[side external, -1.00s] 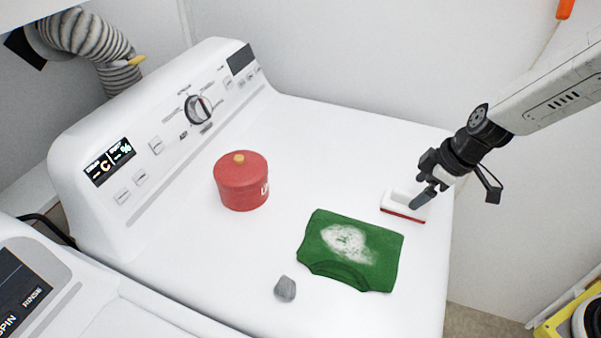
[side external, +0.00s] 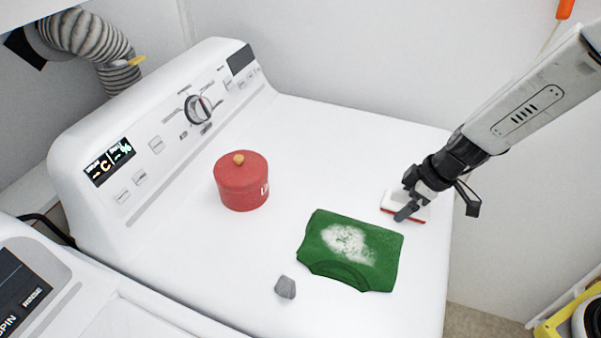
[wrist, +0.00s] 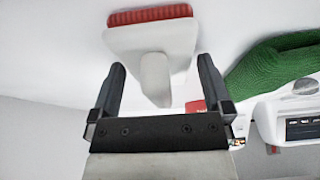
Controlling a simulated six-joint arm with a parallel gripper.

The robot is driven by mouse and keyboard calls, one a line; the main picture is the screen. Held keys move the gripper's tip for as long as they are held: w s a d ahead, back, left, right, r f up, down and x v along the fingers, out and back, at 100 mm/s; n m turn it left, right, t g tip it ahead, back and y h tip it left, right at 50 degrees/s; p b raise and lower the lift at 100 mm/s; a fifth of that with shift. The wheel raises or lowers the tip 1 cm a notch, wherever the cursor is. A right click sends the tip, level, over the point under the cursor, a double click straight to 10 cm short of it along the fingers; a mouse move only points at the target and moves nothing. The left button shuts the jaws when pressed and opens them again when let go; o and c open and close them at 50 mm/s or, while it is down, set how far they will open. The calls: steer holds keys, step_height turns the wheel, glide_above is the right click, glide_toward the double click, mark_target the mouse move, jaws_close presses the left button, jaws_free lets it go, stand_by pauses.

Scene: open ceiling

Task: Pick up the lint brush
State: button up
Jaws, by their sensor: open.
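The lint brush (side external: 388,200) is white with a red strip along its edge. It lies on the white machine top near the right edge, partly hidden by my gripper in the side view. In the wrist view the lint brush (wrist: 152,42) shows its red bristle strip at the top and its white handle pointing down between my fingers. My gripper (wrist: 160,80) is open, with one finger on each side of the handle and visible gaps to both. In the side view my gripper (side external: 404,198) is low over the brush; whether it touches cannot be told.
A green folded shirt (side external: 318,258) with a white patch lies left of the brush. A red lidded pot (side external: 240,185) stands further left. A grey lump (side external: 285,288) lies in front. The machine top (side external: 320,150) behind the shirt is clear.

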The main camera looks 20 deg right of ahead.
mark_target(399, 204)
steer(key=c, duration=1.1)
steer(key=shift+r, duration=0.25)
steer(key=shift+r, duration=4.75)
steer(key=o, duration=0.4)
steer(key=shift+c, duration=1.1)
steer(key=a+r, duration=0.1)
steer(key=a, duration=1.3)
steer(key=shift+s+a+r, duration=0.3)
steer(key=shift+s+r, duration=0.05)
